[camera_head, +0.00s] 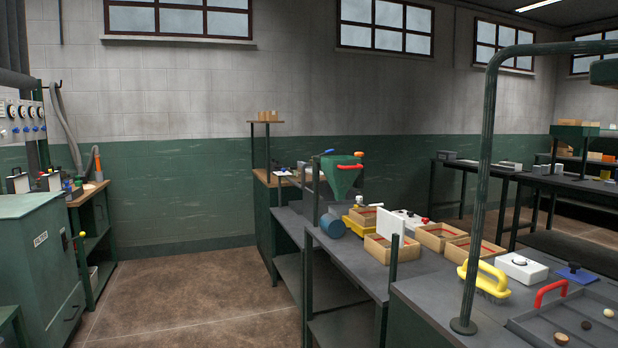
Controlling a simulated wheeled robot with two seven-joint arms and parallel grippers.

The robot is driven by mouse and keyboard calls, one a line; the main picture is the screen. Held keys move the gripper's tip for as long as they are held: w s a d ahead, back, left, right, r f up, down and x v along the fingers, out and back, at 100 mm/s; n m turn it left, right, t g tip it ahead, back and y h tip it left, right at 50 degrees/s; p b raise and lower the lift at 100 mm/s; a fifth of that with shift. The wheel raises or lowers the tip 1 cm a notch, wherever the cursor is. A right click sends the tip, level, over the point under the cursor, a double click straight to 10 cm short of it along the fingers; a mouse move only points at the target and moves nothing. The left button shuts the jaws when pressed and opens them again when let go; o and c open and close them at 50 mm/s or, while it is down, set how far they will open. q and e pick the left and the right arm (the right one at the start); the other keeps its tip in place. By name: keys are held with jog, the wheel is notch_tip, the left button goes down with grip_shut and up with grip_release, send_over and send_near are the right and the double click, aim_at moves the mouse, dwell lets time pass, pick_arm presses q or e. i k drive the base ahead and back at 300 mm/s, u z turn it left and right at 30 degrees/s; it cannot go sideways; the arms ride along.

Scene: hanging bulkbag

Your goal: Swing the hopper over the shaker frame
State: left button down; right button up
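A green funnel-shaped hopper (343,181) with a red handle (318,172) stands over the far end of the grey bench, in the middle of the view. A yellow piece (362,217) sits just below and to the right of it, partly hidden by wooden boxes. I cannot tell whether this is the shaker frame. Neither of my grippers is in view.
A blue cylinder (332,225) and several wooden boxes (390,250) are on the bench. A bent dark green pipe (481,180) rises in front at right, near a yellow handle (484,278). A green cabinet (40,255) stands left. The floor (190,290) between is clear.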

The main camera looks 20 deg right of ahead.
aim_at(341, 171)
jog(key=i, duration=2.75)
jog(key=z, duration=2.3)
